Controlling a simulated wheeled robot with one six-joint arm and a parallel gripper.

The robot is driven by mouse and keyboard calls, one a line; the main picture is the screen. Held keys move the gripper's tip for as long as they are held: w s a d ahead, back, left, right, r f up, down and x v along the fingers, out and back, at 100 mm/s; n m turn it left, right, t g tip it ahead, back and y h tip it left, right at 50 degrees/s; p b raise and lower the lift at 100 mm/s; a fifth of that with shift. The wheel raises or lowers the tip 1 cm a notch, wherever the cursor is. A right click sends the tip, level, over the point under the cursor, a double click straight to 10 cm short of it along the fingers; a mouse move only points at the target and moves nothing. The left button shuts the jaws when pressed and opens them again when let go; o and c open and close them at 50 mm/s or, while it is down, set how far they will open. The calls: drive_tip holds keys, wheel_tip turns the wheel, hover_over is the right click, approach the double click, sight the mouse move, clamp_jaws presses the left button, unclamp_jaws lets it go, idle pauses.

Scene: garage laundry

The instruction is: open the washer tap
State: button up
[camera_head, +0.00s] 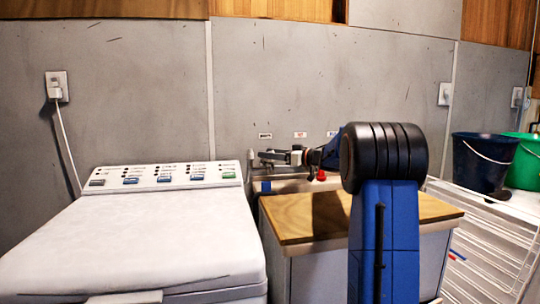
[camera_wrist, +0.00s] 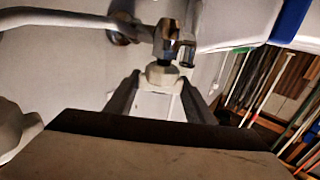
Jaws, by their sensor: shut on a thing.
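In the wrist view a metal tap (camera_wrist: 168,35) with a dark collar comes off a pale pipe. A pale, faceted tap knob (camera_wrist: 162,74) sits between the two fingers of my gripper (camera_wrist: 160,84), which is shut on it. In the head view my gripper (camera_head: 272,157) reaches leftward behind the wooden-topped cabinet, close to the wall below small labels (camera_head: 265,135). A red knob (camera_head: 321,175) shows beneath my wrist there, and a small blue part (camera_head: 266,187) lower left. My arm hides part of this area. I cannot read the labels.
A white washer (camera_head: 140,235) stands at the left. The wooden-topped cabinet (camera_head: 300,222) stands in front of the taps, under my arm. A dark blue bucket (camera_head: 482,165) and a green bucket (camera_head: 525,160) stand on a white rack (camera_head: 490,240) at the right.

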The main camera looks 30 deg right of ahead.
drive_tip(key=shift+r, duration=0.1)
idle(0.5)
drive_tip(key=o, duration=1.1)
drive_tip(key=shift+c, duration=0.2)
drive_tip(key=v, duration=1.7)
drive_tip(key=shift+d, duration=0.3)
